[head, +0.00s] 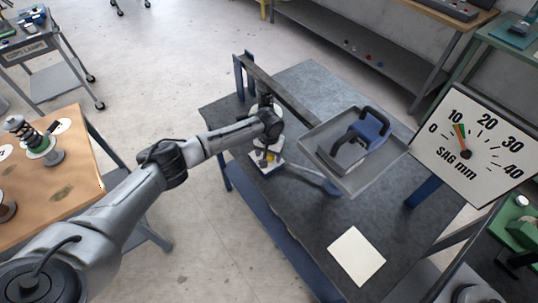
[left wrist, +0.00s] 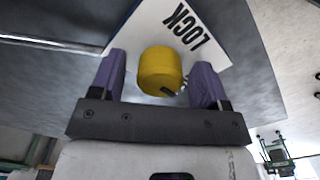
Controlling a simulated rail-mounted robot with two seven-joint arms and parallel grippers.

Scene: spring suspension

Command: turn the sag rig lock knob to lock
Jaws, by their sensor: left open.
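The yellow lock knob (left wrist: 160,72) sits between the two purple fingers of my left gripper (left wrist: 160,80) in the left wrist view. The fingers are open, with a gap on each side of the knob. A white plate (left wrist: 190,30) with the word LOCK lies behind the knob. In the head view the knob (head: 270,156) is a small yellow spot below the end of my left arm, partly hidden. My left gripper (head: 265,148) is mostly hidden there by its own wrist. The knob's pointer direction is unclear. My right gripper is not visible.
The rig stands on a dark bench (head: 300,238). A grey tray (head: 388,166) holding a blue-handled item (head: 372,128) is to the right. A large SAG mm dial (head: 480,145) stands at the far right. A pale sheet (head: 357,257) lies in front. A wooden table (head: 70,185) is at left.

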